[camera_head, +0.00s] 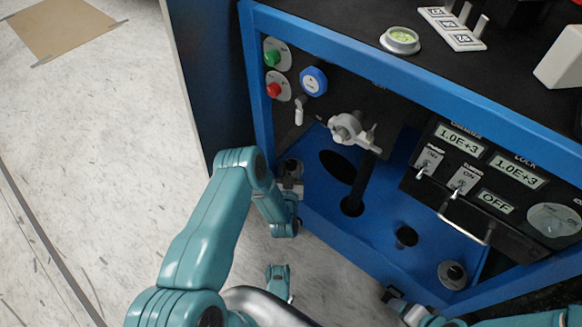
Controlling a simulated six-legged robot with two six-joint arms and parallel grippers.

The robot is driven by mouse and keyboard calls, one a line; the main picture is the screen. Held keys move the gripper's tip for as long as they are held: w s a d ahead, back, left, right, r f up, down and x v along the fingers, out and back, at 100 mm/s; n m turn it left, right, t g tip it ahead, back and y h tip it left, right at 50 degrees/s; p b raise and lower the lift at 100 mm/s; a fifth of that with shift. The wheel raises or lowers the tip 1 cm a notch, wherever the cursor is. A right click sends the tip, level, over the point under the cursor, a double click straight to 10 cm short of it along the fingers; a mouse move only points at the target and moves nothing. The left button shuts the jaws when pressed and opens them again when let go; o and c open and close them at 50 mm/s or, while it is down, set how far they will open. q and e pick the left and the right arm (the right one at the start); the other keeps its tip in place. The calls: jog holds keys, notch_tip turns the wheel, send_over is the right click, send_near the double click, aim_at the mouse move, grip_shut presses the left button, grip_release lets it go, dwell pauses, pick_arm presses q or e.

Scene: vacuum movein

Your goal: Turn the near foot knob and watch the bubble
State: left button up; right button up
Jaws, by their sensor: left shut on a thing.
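My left gripper (291,182) is at the machine's lower left corner post. It is shut on a small dark grey knob (290,166), which the fingers mostly hide; I take it to be the near foot knob. My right gripper (391,295) shows only in part at the bottom edge, low in front of the machine, and its jaws cannot be made out.
A white scale strip (452,28) lies near the level. Pale floor (90,150) is clear at left.

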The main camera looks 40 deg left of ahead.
pick_arm(q)
jog(key=m+h, duration=0.1)
jog(key=h, duration=0.1)
jog(key=m+t+h, duration=0.1)
jog(key=shift+a+r+m+t+h, duration=0.1)
jog(key=shift+a+m+t+h, duration=0.2)
jog(key=shift+a+h, duration=0.1)
jog(key=shift+m+t+h, duration=0.3)
jog(key=shift+m+h, duration=0.8)
jog(key=shift+h, duration=0.6)
jog(key=o, duration=1.1)
jog(key=shift+c, duration=0.2)
jog(key=shift+s+a, duration=0.1)
jog(key=shift+y, duration=0.3)
